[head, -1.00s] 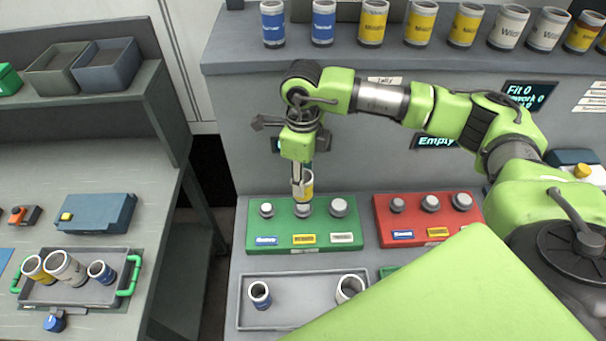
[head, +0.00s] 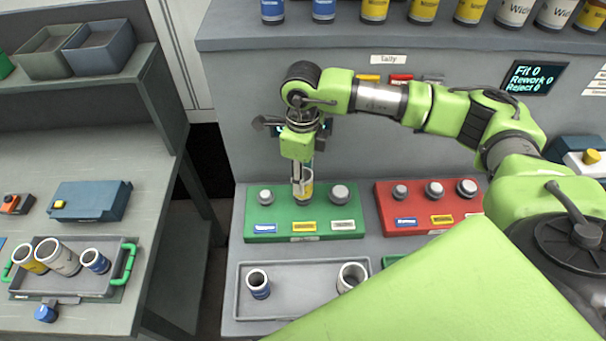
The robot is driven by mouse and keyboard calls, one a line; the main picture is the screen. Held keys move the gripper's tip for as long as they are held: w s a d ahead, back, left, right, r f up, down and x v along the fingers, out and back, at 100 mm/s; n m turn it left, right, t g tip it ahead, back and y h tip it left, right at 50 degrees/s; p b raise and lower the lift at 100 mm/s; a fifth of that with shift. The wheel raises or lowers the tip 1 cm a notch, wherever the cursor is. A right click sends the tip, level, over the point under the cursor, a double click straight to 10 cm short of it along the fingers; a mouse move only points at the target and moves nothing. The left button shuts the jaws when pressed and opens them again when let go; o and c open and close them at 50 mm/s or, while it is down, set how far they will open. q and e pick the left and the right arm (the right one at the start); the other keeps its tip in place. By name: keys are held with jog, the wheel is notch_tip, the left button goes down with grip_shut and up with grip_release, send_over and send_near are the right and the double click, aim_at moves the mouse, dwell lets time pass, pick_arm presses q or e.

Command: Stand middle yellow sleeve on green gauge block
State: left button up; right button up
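The green gauge block (head: 284,226) lies on the bench with a row of grey posts, a small one at left and a large one at right. The middle yellow sleeve (head: 306,190) is upright at the block's middle post, above the yellow label, and hides that post. My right gripper (head: 302,178) points down and is shut on the sleeve, with a finger against its wall. Whether the sleeve's lower edge touches the block is too small to tell. My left gripper is not in view.
A red block (head: 415,226) with posts stands to the right. A grey tray (head: 313,305) in front holds a blue sleeve (head: 258,283) and a white sleeve (head: 352,276). A green-handled tray (head: 100,288) with several sleeves is at left. Several sleeves line the back shelf.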

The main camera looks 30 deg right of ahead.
jog(key=shift+f, duration=0.1)
dwell(0.6)
jog(key=o, duration=1.5)
notch_tip(320, 180, up, 12)
